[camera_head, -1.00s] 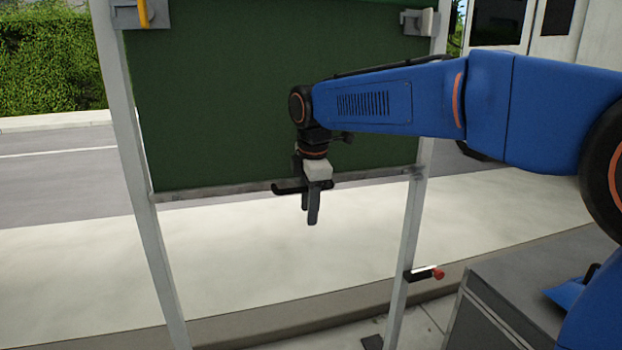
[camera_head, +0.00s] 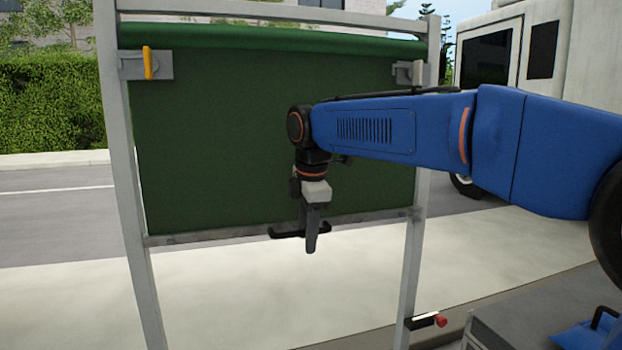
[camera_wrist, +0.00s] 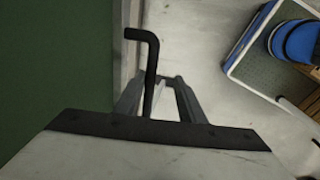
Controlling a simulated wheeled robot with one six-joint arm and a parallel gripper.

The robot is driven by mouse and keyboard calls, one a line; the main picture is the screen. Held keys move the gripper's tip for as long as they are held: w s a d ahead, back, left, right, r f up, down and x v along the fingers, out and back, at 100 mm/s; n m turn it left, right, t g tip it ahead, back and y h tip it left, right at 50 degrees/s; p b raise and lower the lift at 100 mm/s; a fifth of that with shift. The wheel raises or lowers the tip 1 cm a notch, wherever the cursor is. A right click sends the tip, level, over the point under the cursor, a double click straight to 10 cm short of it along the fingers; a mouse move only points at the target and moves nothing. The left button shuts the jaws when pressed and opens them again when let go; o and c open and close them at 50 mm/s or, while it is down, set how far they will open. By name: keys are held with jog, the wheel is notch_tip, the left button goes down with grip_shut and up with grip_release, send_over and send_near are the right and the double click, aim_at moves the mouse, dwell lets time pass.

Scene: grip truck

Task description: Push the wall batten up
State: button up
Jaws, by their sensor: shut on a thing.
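The wall batten (camera_head: 205,236) is a grey bar along the lower edge of a green sheet (camera_head: 210,140), hung between two grey posts. A black handle (camera_head: 284,234) sits on the batten near its middle. My gripper (camera_head: 311,242) points down at the handle and is shut on it. In the wrist view the bent black handle (camera_wrist: 152,55) runs between the two grey fingers (camera_wrist: 153,92). The green sheet fills the left of that view. The exact contact on the handle is partly hidden by the fingers.
A yellow latch on a bracket (camera_head: 148,63) is on the left post, and another bracket (camera_head: 405,72) is on the right post. A red knob (camera_head: 440,320) juts from the right post low down. A white truck (camera_head: 540,60) stands behind at right. Below the batten the frame is open.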

notch_tip(320, 180, up, 14)
jog(key=s, duration=0.2)
jog(key=shift+s+d, duration=0.35)
dwell(1.5)
jog(key=shift+f, duration=0.1)
